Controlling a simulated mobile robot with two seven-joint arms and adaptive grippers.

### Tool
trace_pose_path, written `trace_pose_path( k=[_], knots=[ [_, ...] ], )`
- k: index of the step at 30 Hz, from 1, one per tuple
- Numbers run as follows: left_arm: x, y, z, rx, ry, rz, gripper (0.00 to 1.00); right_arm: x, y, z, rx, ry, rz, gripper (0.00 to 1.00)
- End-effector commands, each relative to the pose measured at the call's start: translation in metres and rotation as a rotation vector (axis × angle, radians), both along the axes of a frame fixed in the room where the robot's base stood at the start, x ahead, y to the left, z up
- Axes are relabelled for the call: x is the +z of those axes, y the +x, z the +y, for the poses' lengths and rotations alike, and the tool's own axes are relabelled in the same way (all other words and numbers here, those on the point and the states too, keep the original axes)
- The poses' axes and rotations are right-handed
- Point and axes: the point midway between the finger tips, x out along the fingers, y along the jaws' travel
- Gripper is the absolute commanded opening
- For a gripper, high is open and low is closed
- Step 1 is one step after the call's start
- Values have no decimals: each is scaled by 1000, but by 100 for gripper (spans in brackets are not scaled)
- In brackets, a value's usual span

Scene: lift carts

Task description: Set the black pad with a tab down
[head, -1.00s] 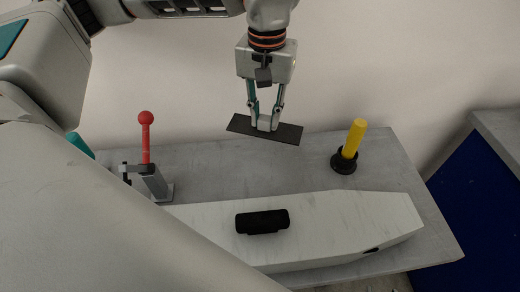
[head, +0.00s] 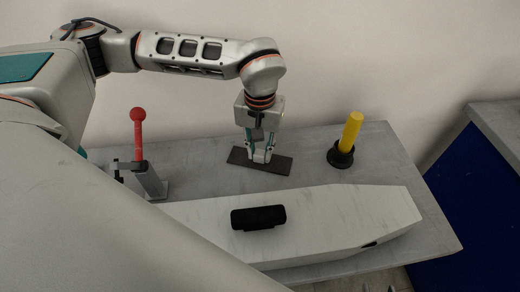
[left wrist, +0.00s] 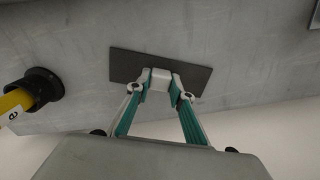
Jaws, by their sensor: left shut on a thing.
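The black pad (head: 277,165) is a thin dark rectangle at the back of the grey table, left of the yellow-handled tool in the head view. My left gripper (head: 261,158) points down and is shut on its pale tab. The pad also shows in the left wrist view (left wrist: 196,74), flat and close to the tabletop, with the gripper (left wrist: 160,82) around the tab (left wrist: 160,76). I cannot tell whether the pad touches the table. My right gripper is not in view.
A plunger-like tool with a yellow handle (head: 351,130) stands right of the pad. A red-knobbed lever clamp (head: 138,140) is on the left. A long pale block (head: 340,215) with a black cylinder (head: 258,218) lies in front. The grey table (head: 200,165) is bare around the pad.

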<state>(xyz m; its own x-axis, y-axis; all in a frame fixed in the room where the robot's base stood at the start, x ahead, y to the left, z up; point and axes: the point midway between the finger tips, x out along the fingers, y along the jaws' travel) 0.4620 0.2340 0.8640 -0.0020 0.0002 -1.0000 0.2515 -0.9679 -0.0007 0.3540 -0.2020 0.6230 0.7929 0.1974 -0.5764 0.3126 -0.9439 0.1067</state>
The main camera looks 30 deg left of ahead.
Motion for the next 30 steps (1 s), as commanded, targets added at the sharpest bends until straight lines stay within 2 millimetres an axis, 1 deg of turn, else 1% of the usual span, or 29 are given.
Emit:
trace_pose_path(
  k=[5, 9, 10, 12, 23, 26, 30],
  knots=[
    [1, 1, 0, 0, 0, -2, 1, 0, 0, 0, 0, 0, 1, 40],
    [-2, 0, 0, -1, -1, -1, 1, -3, -2, 0, 0, -1, 5, 40],
    [-3, 0, 0, -1, -1, -1, 24, -4, -2, 0, 0, -1, 5, 40],
    [-2, 0, 0, -1, 0, -2, 38, -4, -2, 0, 0, -2, 7, 40],
    [0, 0, 0, 0, 0, -2, 38, -3, -2, 0, 1, -2, 7, 40],
    [8, 1, 0, 0, -1, -4, 38, -2, -2, 0, 1, -2, 6, 40],
    [31, 2, 0, -1, -1, -7, 38, 1, -1, 0, 1, -2, 4, 40]
  ],
)
